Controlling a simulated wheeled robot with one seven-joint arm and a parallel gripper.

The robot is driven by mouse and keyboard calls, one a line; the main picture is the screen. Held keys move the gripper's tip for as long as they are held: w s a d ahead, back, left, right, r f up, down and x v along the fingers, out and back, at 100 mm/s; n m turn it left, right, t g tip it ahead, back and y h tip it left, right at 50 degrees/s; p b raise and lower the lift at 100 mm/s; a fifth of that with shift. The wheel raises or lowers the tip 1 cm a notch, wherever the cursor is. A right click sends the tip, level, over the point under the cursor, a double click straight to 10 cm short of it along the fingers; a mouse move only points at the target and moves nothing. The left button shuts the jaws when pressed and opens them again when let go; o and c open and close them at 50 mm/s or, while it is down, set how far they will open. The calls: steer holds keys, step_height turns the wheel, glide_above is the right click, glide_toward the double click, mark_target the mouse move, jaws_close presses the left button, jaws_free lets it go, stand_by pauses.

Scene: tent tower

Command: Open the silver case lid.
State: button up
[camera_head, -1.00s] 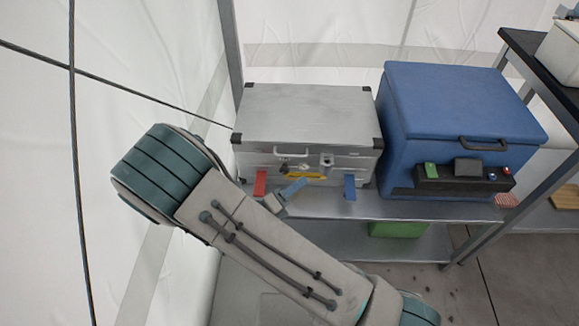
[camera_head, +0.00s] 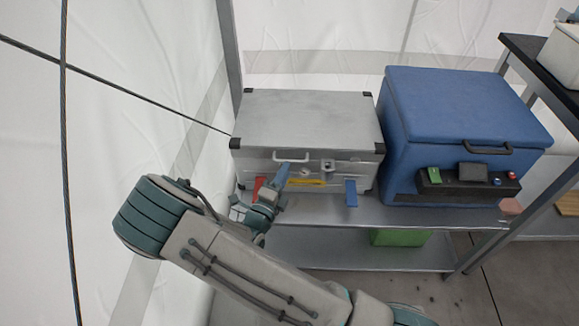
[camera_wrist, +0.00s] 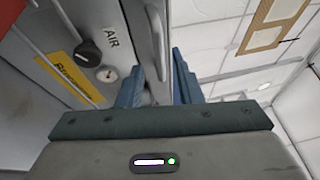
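The silver case (camera_head: 310,118) sits on a metal shelf with its lid shut. A pale handle (camera_head: 291,157) is on its front, above a yellow label (camera_head: 306,182). My gripper (camera_head: 281,174) is in front of the case, just below and left of the handle. In the wrist view, the blue fingers of my gripper (camera_wrist: 158,82) stand apart, and the handle (camera_wrist: 158,42) reaches into the gap between them. I cannot tell whether either finger touches it. The case front (camera_wrist: 85,75) with an AIR label, knob and gauge fills the left.
A blue cooler box (camera_head: 460,110) stands close at the case's right. A red tab and a blue tab (camera_head: 350,194) hang on the case front. A metal post (camera_head: 230,50) rises at its back left. A green box (camera_head: 395,237) is below the shelf.

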steer(key=x, duration=0.3)
steer(key=shift+w+d, duration=0.1)
steer(key=shift+w, duration=0.1)
jaws_close()
steer(key=shift+r, duration=0.15)
